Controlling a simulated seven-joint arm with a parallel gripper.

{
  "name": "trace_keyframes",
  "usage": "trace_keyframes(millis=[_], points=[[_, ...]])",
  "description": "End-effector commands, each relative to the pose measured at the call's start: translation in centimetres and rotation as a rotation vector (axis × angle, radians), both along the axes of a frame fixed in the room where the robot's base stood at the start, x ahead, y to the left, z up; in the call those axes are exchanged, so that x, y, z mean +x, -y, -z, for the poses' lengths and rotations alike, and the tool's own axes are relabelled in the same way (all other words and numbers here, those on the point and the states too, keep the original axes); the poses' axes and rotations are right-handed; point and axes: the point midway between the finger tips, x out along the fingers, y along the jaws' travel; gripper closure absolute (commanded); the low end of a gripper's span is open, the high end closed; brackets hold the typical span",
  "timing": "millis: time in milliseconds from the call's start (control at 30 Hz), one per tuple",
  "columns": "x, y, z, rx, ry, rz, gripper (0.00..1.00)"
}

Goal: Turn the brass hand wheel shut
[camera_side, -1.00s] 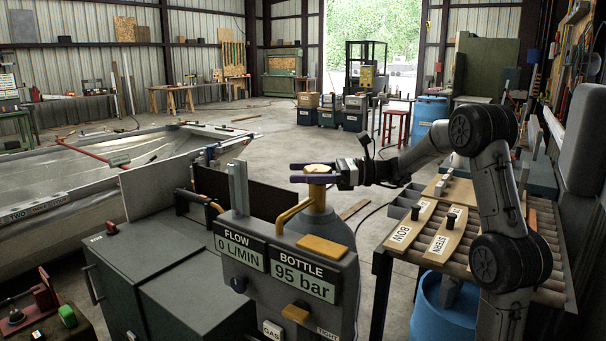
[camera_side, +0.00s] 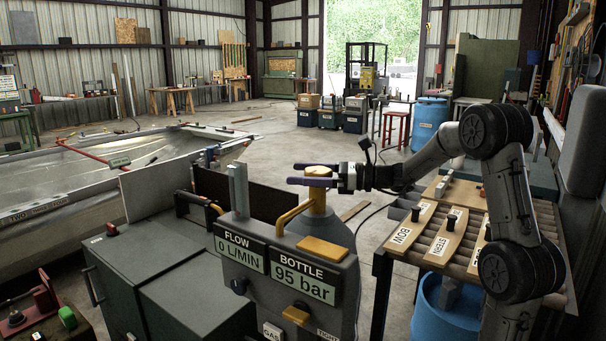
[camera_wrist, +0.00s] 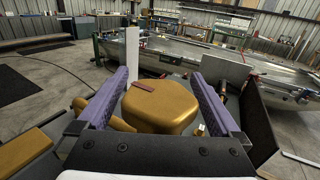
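The brass hand wheel (camera_side: 319,169) sits on top of the grey gas bottle (camera_side: 325,227). In the wrist view the wheel (camera_wrist: 165,108) is a rounded, several-sided knob with a dark red-brown mark on its top. My gripper (camera_side: 293,173) is level with the wheel, one purple finger on each side of it. In the wrist view my gripper (camera_wrist: 160,72) is open around the wheel, with a narrow gap on the right; contact on the left is hard to tell. The panel (camera_side: 285,262) in front reads flow 0 L/MIN and bottle 95 bar.
A brass pipe (camera_side: 293,213) runs up beside the bottle neck. A roller bench (camera_side: 470,250) with labelled wooden boards stands right, under my arm. A dark green cabinet (camera_side: 165,285) and a metal hull (camera_side: 60,195) are left. A blue barrel (camera_side: 428,122) stands behind.

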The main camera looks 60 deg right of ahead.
Motion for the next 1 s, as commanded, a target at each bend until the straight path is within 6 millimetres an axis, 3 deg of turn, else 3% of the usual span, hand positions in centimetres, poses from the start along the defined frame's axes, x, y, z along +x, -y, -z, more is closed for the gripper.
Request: trace_keyframes(millis=[267, 700, 1000], points=[[-0.3, 0.2, 0.0, 0.000, 0.001, 0.000, 0.00], [-5.8, 3.0, 0.0, -0.001, 0.001, 0.003, 0.00], [-6.7, 3.4, 0.0, 0.000, 0.000, -0.001, 0.00]])
